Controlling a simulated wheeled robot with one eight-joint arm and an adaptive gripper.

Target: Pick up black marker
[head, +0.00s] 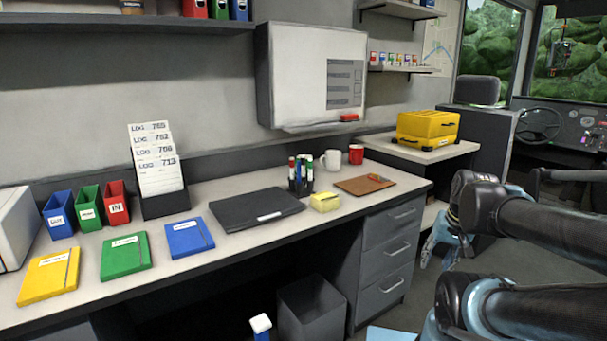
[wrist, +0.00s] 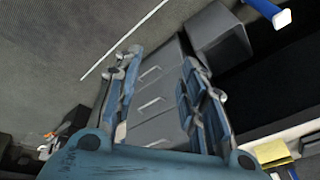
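Several markers stand upright in a black pen holder (head: 301,185) on the desk, between the closed laptop and the white mug. Red and green show at their tops; I cannot tell for certain which marker is black. My gripper (head: 443,245) hangs to the right of the desk's drawers, apart from the pen holder. In the wrist view my gripper (wrist: 158,72) has its two blue fingers spread apart with nothing held between them. The grey drawers show behind the gap. No marker can be made out clearly in the wrist view.
The desk (head: 240,245) also holds a laptop (head: 256,208), yellow notes (head: 324,202), a white mug (head: 331,160), a red mug (head: 356,154) and a brown clipboard (head: 358,187). A whiteboard (head: 300,70) hangs behind. A bin (head: 311,308) stands below. The drawers (head: 390,248) are shut.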

